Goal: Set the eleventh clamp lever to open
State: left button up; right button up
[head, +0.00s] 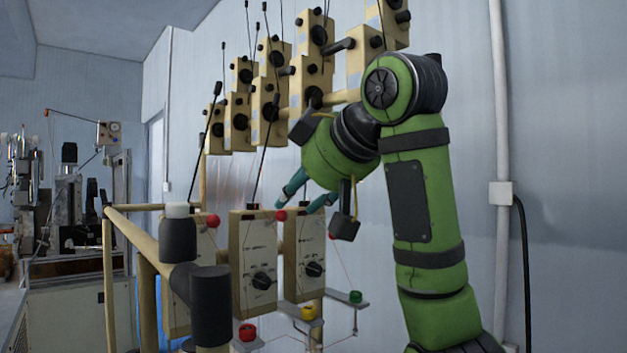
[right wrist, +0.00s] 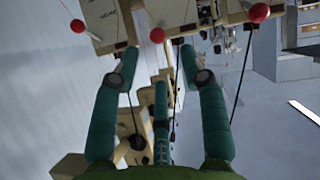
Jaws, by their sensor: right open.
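The coil winder carries beige blocks (head: 268,95) with black knobs and thin upright rods in its upper part. Short black levers stick out from some blocks, one of them a lever (head: 338,47) near the top. I cannot tell which is the eleventh clamp lever or how it is set. My right gripper (head: 294,207) has its teal fingers spread and empty, beside the upper ends of the lower control boxes. In the right wrist view, the open gripper (right wrist: 159,55) points toward the box edges and red balls, with dark rods behind. My left gripper is not in view.
Lower control boxes (head: 253,258) have black dials and red balls (head: 281,216). Coloured spools (head: 308,312) sit on small brackets below. A beige rail (head: 140,240) with black-capped posts stands in front at the left. The wall (head: 560,180) is at the right.

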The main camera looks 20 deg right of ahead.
jog(key=v, duration=0.4)
jog(key=shift+s, duration=0.1)
dwell(0.3)
jog(key=shift+d, duration=0.1)
